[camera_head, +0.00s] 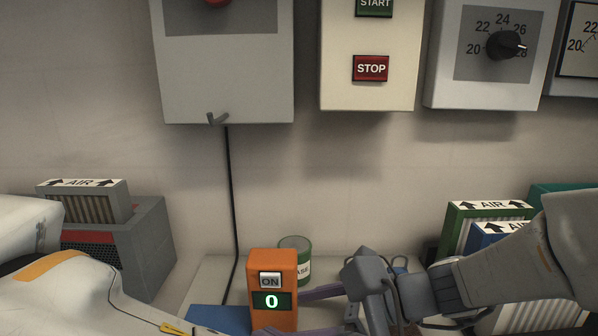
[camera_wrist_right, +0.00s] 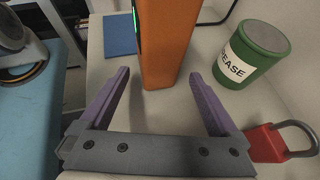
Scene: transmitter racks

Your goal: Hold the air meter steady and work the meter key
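The air meter (camera_head: 272,315) is an upright orange box on the bench with a grey ON key (camera_head: 270,280) and a lit display reading 0. In the right wrist view its orange side (camera_wrist_right: 166,45) stands ahead of the fingers, the key hidden. My right gripper (camera_wrist_right: 163,90) is open, its purple fingers apart with a gap to either side of the meter. In the head view the fingers reach toward the meter from the right. My left arm comes in at lower left; its gripper fingers do not show.
A green grease can (camera_head: 296,262) stands just behind the meter. A blue pad (camera_head: 222,318) lies beside it. A red padlock (camera_wrist_right: 268,143) lies near the right finger. Filter boxes stand left (camera_head: 125,245) and right (camera_head: 458,222). Wall boxes (camera_head: 228,95) hang above; a black cable runs down.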

